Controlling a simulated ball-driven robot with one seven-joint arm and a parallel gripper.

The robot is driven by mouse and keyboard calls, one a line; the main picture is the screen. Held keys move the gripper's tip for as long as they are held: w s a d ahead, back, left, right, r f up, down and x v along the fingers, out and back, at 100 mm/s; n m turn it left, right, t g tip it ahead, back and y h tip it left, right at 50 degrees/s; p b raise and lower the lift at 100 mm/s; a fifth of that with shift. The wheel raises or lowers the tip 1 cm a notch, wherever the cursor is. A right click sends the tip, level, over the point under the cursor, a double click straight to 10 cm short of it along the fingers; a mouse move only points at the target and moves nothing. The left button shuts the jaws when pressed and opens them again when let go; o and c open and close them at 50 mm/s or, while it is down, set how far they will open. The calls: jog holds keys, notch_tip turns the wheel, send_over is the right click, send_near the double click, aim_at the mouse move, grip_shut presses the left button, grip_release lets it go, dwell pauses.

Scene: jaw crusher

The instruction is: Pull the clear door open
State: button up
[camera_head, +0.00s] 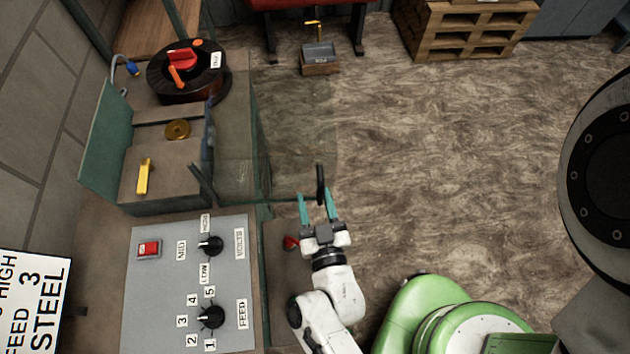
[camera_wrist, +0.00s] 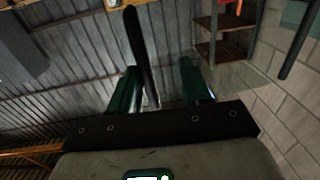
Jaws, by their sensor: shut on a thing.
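The clear door (camera_head: 285,199) is a see-through pane with a thin dark green edge. In the head view it sticks out to the right from the machine's side, over the floor. A black bar handle (camera_head: 320,180) stands at its outer end. My gripper (camera_head: 317,197) has its teal fingers on either side of this handle and is shut on it. In the wrist view the handle (camera_wrist: 136,45) rises between the two green fingers. The exact contact is partly hidden there.
A grey control panel (camera_head: 145,300) with dials lies left of my arm. A red knob (camera_head: 291,242) is close beside the gripper. The brown floor (camera_head: 450,170) to the right is clear.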

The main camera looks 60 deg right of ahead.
jog(key=shift+a, duration=0.15)
jog(key=b+v, duration=0.2)
jog(key=v, duration=0.8)
jog(key=shift+s+b, duration=0.3)
jog(key=shift+b, duration=0.1)
jog(key=shift+a, duration=0.2)
